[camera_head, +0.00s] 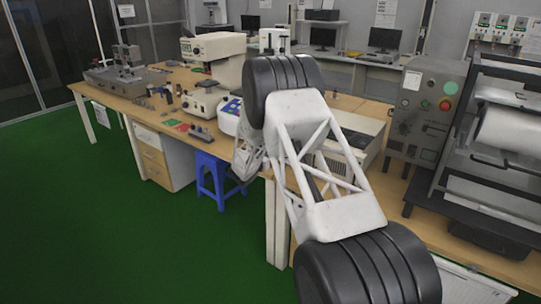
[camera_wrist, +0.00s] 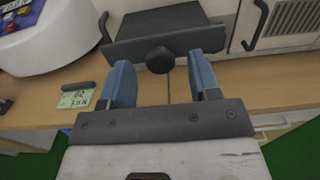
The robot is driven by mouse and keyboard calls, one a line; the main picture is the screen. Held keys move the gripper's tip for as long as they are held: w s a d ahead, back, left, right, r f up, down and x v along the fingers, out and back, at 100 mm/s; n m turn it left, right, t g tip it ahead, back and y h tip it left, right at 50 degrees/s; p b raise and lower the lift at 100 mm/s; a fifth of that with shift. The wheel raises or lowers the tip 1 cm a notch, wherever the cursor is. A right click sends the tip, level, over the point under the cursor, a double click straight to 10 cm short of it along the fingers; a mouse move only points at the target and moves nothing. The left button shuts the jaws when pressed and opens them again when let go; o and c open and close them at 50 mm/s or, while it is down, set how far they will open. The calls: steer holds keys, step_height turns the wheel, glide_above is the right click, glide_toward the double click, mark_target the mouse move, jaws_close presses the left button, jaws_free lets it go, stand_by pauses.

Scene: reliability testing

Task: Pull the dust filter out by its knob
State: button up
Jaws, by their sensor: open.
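The dust filter (camera_wrist: 138,24) shows in the wrist view as a dark grey plate on the front of a pale instrument. Its round black knob (camera_wrist: 160,62) sticks out at the plate's lower middle. My gripper (camera_wrist: 159,67) is open, with one blue finger to the left of the knob and one to the right. Gaps show between the knob and both fingers. I cannot tell how deep the fingertips are relative to the knob. In the head view my arm hides the filter and knob, and the fingers cannot be made out.
In the wrist view, a white device (camera_wrist: 60,35) stands left of the filter and a vented panel (camera_wrist: 290,22) with a dark handle lies right. A blue stool (camera_head: 217,175) stands by the wooden bench (camera_head: 95,93).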

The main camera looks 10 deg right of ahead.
steer(key=v, duration=0.7)
steer(key=shift+s+r, duration=0.1)
steer(key=s+d+r+m+g+y, duration=0.1)
steer(key=s+d+r+m+g, duration=0.3)
steer(key=s+r, duration=0.45)
steer(key=s+d+r+m+g, duration=0.3)
steer(key=s+d+r+m, duration=0.25)
steer(key=s, duration=0.55)
steer(key=s+d+r+m+g+y, duration=0.1)
steer(key=s+d+r+m+g, duration=0.3)
steer(key=s+r, duration=0.45)
steer(key=s+a+m+y, duration=0.2)
steer(key=s+m+y, duration=0.1)
steer(key=s, duration=1)
steer(key=s+a+r+m+y, duration=0.1)
steer(key=s+m+y, duration=0.3)
steer(key=s, duration=0.9)
steer(key=s+a+r+m+y, duration=0.1)
steer(key=s+a+m+y, duration=0.2)
steer(key=s, duration=1)
steer(key=shift+s+m+t+y, duration=0.35)
steer(key=shift+m+t+y, duration=0.05)
steer(key=shift+m, duration=1.45)
